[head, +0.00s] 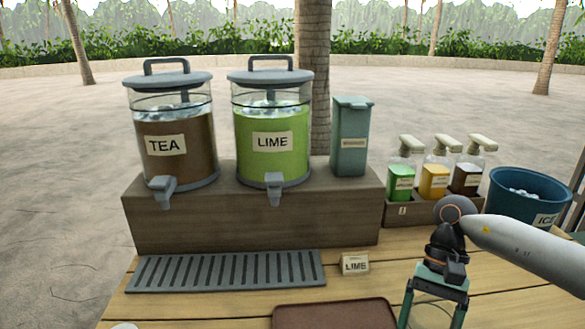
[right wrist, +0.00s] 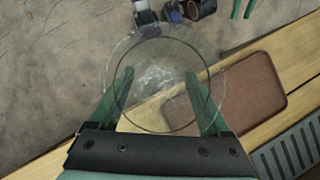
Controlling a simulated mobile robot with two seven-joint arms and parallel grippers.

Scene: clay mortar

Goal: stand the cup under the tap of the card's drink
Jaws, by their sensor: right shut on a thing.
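A small card (head: 355,264) reading LIME stands on the table right of the slotted drip tray (head: 225,270). The LIME dispenser (head: 272,145) holds green drink, and its grey tap (head: 274,192) points down above the tray's right part. The TEA dispenser (head: 165,140) with brown drink stands left of it, with its own tap (head: 162,192). My right gripper (head: 436,308) is shut on a clear cup (head: 432,316), right of and nearer than the card. The cup (right wrist: 165,60) shows between the fingers in the right wrist view. My left gripper (right wrist: 242,8) shows partly there, its fingers apart.
A brown tray (head: 335,314) lies empty at the front middle. A wooden stand (head: 250,225) carries the dispensers and a grey-green box (head: 351,137). Several pump bottles (head: 435,175) and a blue ice bucket (head: 530,192) stand at the right. The drip tray is clear.

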